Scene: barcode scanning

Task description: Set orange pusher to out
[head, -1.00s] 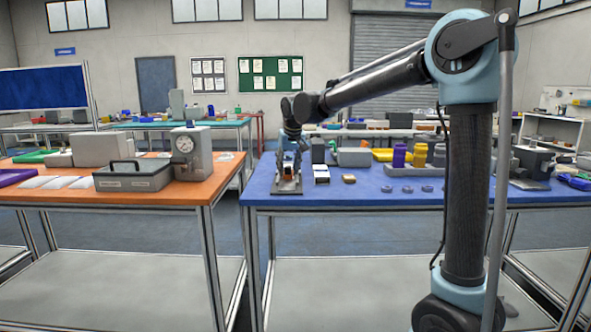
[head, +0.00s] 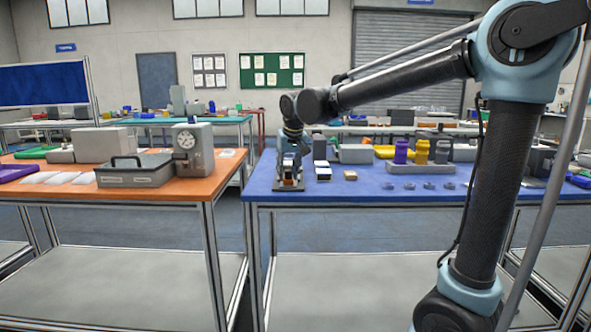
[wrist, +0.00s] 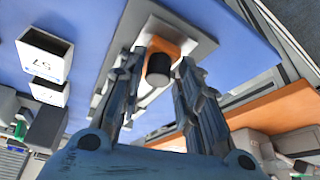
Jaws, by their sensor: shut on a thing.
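The orange pusher (wrist: 165,47) shows between my fingers in the wrist view, with a dark round end facing the camera. It belongs to a grey fixture (wrist: 205,48) on the blue table. In the head view the fixture (head: 288,186) stands near the table's left end, and the pusher is small there. My gripper (wrist: 162,66) is shut on the pusher, a finger on each side. In the head view my gripper (head: 291,160) is low over the fixture and hides part of it. The pusher's exact position along its travel cannot be told.
A white-fronted box (head: 322,172) and a small tan block (head: 350,175) stand right of the fixture. Several flat discs lie further right on the blue table (head: 380,199). The orange table (head: 190,194), with a grey bin (head: 135,175) and a dial gauge (head: 186,141), is left across a gap.

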